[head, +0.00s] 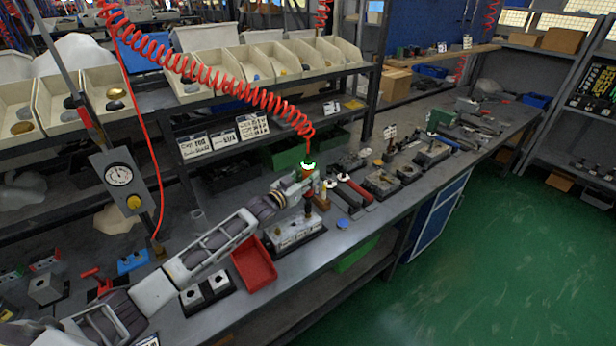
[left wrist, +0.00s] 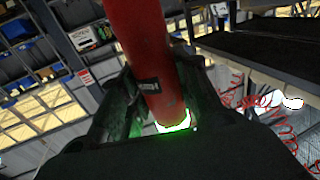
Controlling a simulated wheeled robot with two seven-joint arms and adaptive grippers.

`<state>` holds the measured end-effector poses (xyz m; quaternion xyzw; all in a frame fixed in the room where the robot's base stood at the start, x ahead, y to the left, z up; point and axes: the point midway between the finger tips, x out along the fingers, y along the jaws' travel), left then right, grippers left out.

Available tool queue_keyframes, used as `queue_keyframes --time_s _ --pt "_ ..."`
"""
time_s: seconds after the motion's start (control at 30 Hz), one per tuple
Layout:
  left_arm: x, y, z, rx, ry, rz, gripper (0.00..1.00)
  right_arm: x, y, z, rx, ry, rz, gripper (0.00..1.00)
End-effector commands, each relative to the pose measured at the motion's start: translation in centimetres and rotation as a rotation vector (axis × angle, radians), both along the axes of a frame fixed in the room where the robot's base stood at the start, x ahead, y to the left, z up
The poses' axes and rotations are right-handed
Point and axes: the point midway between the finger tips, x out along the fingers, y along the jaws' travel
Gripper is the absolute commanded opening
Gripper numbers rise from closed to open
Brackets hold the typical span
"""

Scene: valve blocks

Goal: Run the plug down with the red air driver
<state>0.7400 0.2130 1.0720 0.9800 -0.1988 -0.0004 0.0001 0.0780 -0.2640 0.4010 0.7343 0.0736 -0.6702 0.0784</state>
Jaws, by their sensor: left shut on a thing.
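The red air driver (left wrist: 148,55) fills the middle of the left wrist view, with a bright green-white glow at one end. My left gripper (head: 310,186) is shut on it; dark fingers stand on both sides of the red body. In the head view only a little of the driver shows, under a glowing green ring (head: 308,164). A grey valve block (head: 296,235) with a white label and dark upright fittings sits on the bench just below the gripper. I cannot tell which fitting is the plug, or whether the driver touches it. My right gripper is not in view.
A red coiled hose (head: 215,88) hangs across the bench to the driver. A red tray (head: 253,263) lies left of the block. Red-handled tools (head: 357,190) and more blocks (head: 381,183) stand to the right. Bins (head: 265,62) line the shelf behind.

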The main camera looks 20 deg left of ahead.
Motion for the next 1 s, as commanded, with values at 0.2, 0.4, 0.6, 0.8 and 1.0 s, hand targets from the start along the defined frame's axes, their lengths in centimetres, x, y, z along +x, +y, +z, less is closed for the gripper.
queue_keyframes --time_s 0.2,0.4,0.6,0.8,1.0 --pt "0.05 -0.02 0.3 -0.001 -0.006 -0.001 0.0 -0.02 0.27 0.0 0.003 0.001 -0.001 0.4" --pt "0.05 -0.02 0.23 -0.002 -0.006 -0.001 0.0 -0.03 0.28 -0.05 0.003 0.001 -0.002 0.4" --pt "0.05 -0.02 -0.03 -0.002 -0.006 -0.001 0.0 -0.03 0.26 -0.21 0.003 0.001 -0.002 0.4" --pt "0.05 -0.02 -0.32 -0.001 -0.006 -0.001 0.0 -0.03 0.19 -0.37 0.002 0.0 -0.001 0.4" --pt "0.05 -0.01 -0.59 -0.002 -0.006 0.0 0.0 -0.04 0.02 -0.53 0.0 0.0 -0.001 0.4"
